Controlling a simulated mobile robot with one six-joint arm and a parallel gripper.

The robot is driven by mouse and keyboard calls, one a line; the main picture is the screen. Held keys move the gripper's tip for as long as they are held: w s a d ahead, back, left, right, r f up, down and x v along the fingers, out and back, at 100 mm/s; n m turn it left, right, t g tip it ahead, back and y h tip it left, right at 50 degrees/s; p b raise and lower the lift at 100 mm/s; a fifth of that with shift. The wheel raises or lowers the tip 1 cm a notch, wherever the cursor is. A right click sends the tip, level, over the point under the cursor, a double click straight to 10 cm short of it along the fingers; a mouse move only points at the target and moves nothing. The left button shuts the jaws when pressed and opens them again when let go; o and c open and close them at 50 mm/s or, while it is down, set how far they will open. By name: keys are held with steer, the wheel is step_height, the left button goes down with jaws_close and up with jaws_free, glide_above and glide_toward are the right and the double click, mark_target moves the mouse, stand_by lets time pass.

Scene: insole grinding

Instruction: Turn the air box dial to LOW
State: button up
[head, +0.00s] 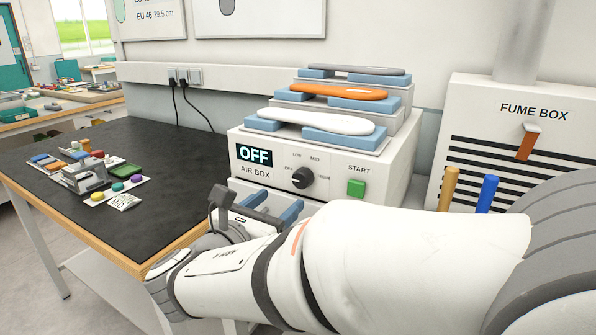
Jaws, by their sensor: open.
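The air box (316,160) is a white unit at the centre of the head view, with a display reading OFF (254,155). Its black dial (302,178) sits on the front panel, with OFF, LOW, MID and HIGH marked around it. The dial's pointer appears turned toward OFF, at its left. A green START button (356,188) is to the right of the dial. My gripper (268,212) is open, below and left of the dial, in front of the box's lower front. It appears apart from the dial. My arm hides part of the box's lower front.
Insoles on blue blocks (330,122) stand on steps atop the air box. The fume box (520,130) is at right, with yellow (449,188) and blue (487,193) handles before it. A dark table (150,215) at left carries small coloured parts (90,170); its right half is clear.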

mark_target(299, 181)
steer(key=x, duration=0.8)
steer(key=shift+w+a+r, duration=0.1)
steer(key=shift+w, duration=0.15)
